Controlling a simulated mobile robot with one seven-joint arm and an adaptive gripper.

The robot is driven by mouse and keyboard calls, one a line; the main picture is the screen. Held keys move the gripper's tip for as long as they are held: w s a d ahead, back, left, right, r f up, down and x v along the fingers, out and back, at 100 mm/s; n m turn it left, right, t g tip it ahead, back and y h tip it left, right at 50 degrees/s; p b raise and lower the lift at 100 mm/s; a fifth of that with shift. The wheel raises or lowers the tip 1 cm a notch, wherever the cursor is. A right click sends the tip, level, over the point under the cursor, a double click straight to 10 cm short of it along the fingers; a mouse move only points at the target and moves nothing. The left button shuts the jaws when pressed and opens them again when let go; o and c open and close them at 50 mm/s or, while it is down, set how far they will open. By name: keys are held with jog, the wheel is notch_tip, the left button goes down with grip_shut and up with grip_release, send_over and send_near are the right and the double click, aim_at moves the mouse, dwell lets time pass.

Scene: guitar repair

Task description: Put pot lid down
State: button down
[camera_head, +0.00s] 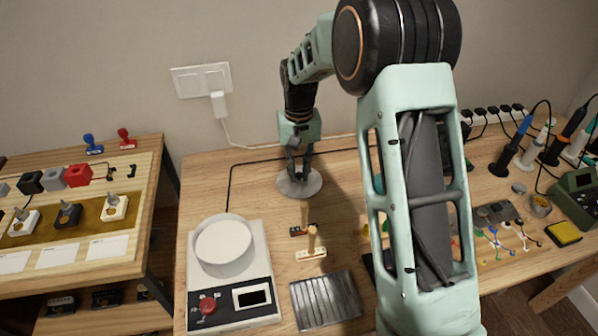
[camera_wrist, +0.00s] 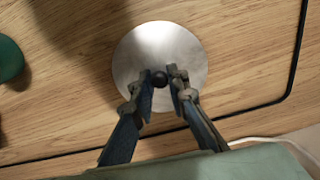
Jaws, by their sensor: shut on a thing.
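The pot lid is a round grey metal disc (camera_head: 288,186) with a small black knob. In the head view it is at the back of the wooden table, flat and level, at or very near the tabletop; I cannot tell if it touches. The lid also shows in the wrist view (camera_wrist: 160,42). My gripper (camera_head: 298,172) points down over the lid, shut on its knob (camera_wrist: 159,79). The fingertips also show in the wrist view (camera_wrist: 162,88). The pot (camera_head: 224,248), round and pale, sits on the white heating unit at front left, apart from the lid.
The white unit (camera_head: 236,305) has a red knob. Two wooden-handled tools (camera_head: 312,243) and a ribbed metal tray (camera_head: 325,300) lie in front of the lid. A black cable (camera_head: 230,180) runs along the back. Bare wood surrounds the lid's left side.

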aim_at(299, 173)
jog(key=shift+f, duration=0.15)
jog(key=c, duration=1.9)
grip_release()
notch_tip(299, 173, up, 12)
jog(key=shift+r+p, duration=0.2)
jog(key=shift+p, duration=0.75)
